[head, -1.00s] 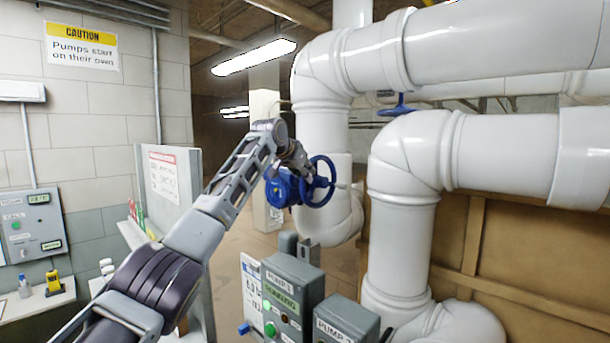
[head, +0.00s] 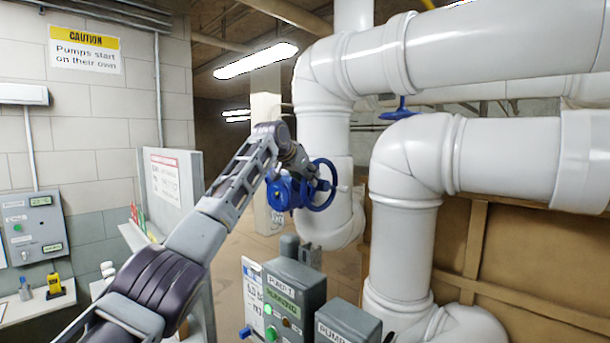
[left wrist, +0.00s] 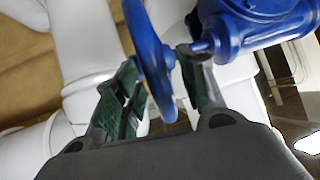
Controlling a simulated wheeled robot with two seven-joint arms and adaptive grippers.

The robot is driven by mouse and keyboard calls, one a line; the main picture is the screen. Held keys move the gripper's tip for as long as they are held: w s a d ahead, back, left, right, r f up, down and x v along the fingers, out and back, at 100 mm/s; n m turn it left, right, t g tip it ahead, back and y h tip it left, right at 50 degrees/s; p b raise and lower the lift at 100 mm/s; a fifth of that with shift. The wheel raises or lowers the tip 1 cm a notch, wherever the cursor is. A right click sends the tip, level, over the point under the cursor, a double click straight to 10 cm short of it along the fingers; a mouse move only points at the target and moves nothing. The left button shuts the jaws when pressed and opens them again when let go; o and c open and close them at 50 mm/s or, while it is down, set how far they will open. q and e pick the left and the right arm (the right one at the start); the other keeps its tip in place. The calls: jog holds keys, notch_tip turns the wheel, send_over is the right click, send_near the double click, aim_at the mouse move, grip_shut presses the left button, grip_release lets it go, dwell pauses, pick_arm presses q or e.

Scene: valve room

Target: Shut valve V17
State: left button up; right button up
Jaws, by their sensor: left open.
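A blue valve with a blue handwheel (head: 331,190) sits on the white pipework in the middle of the head view. Its blue body (head: 281,192) is left of the wheel. No V17 tag is readable. My left gripper (head: 306,170) is at the wheel's near upper side. In the left wrist view the handwheel (left wrist: 152,60) is seen nearly edge-on, its rim between the open fingers of my left gripper (left wrist: 160,70). The rim is close to the left finger; I cannot tell if they touch. The valve body (left wrist: 250,30) is beyond the right finger. My right gripper is not in view.
Another blue handwheel (head: 400,109) is higher up, right. Large white pipes (head: 410,190) fill the right side. Grey pump control boxes (head: 290,297) stand below the valve. A wall panel (head: 32,228) and a shelf with a yellow item (head: 54,286) are at left.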

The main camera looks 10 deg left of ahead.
pick_arm(q)
jog(key=v, duration=1.2)
dwell(0.6)
